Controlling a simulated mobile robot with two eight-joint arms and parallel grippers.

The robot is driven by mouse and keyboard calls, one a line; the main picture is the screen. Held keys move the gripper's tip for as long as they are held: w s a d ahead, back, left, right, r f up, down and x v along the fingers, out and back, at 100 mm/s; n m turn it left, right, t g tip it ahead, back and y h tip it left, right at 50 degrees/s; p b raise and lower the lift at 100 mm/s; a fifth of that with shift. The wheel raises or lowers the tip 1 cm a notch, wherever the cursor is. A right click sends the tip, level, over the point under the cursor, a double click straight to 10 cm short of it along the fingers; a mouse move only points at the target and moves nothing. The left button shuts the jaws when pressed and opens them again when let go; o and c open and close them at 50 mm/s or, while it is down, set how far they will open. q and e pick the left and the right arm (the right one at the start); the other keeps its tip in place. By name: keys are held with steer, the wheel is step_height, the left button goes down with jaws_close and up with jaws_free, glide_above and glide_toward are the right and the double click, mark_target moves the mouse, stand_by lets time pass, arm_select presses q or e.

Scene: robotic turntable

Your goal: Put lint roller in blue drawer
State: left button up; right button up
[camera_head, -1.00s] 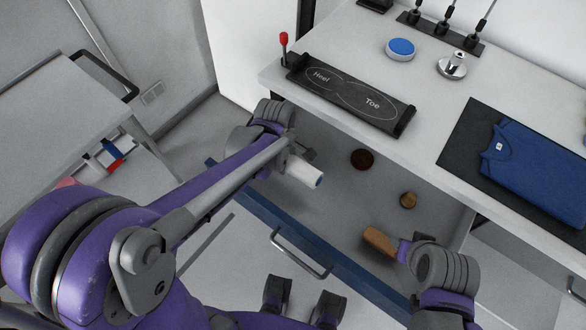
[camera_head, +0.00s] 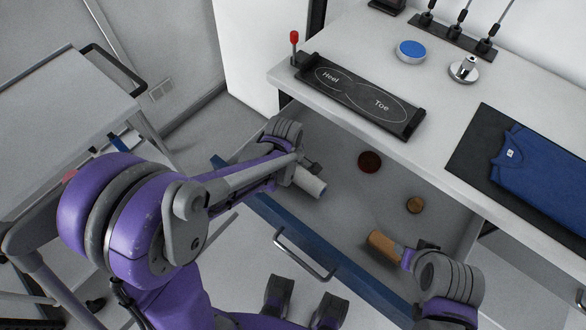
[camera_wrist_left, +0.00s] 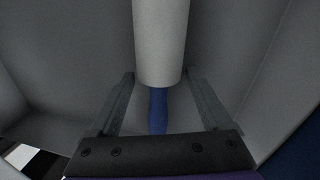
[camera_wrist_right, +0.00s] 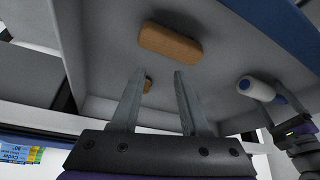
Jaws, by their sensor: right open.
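The lint roller (camera_head: 310,182), white with a blue core and handle, is at my left gripper (camera_head: 312,167), over the left part of the open drawer. The blue drawer (camera_head: 330,260) is pulled out. My right gripper (camera_wrist_right: 158,75) is open and empty at the drawer's right part, behind a wooden block-like item (camera_head: 385,246).
A dark round item (camera_head: 369,162) and a small brown item (camera_head: 414,205) lie in the drawer. The worktop above holds a Heel/Toe plate (camera_head: 362,95), a blue-topped disc (camera_head: 411,50), a metal knob (camera_head: 464,69) and a folded blue shirt (camera_head: 545,175).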

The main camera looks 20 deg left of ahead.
arm_select(q)
steer(key=shift+o, duration=0.5)
steer(key=shift+r, duration=0.25)
step_height(320, 180, up, 12)
steer(key=s+p, duration=0.2)
steer(key=shift+a+f, duration=0.15)
steer(key=shift+a, duration=0.1)
steer(key=shift+w, duration=0.1)
